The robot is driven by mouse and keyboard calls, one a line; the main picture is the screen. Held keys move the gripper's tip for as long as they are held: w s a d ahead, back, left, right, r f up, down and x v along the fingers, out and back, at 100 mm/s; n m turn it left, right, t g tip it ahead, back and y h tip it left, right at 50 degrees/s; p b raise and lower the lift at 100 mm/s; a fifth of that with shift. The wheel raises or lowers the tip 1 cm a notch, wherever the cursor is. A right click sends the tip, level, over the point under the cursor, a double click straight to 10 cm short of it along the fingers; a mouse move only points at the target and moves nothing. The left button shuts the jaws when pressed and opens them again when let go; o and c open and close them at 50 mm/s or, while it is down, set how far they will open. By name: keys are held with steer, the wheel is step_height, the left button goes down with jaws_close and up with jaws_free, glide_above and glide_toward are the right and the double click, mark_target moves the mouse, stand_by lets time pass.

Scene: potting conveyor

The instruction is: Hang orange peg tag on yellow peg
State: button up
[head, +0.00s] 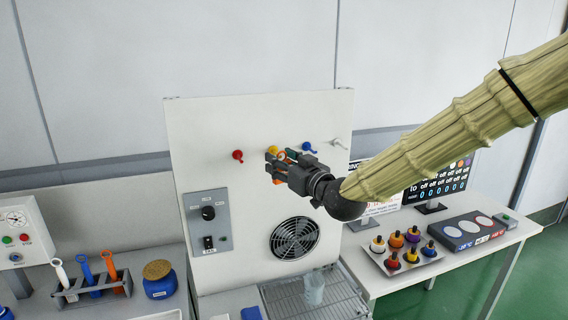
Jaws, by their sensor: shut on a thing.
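The yellow peg (272,149) sticks out of the upper part of a white upright panel (205,125), between a red peg (238,155) and a blue peg (306,147). My gripper (273,166) reaches in from the right and is shut on the orange peg tag (282,156), just below the yellow peg. A ring-like orange part shows above the fingers, close to the yellow peg. The fingers hide much of the tag. I cannot tell whether its ring is around the peg or only in front of it.
A white peg (338,143) is at the right end of the row. A switch box (208,220) and a fan grille (295,238) sit lower on the panel. A wire rack (290,300) holds a clear beaker (314,288) below.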

steer(key=shift+w+a, duration=0.2)
steer(key=shift+w, duration=0.9)
steer(key=shift+c, duration=0.8)
steer(key=shift+w+a+p, duration=0.25)
steer(key=shift+w+p, duration=0.05)
steer(key=shift+w, duration=0.15)
steer(key=shift+w+a+f+b, duration=0.15)
steer(key=shift+w+f+b, duration=0.25)
steer(key=shift+b, duration=0.25)
steer(key=shift+w+f, duration=0.15)
steer(key=o, duration=1.2)
steer(key=shift+c, duration=0.2)
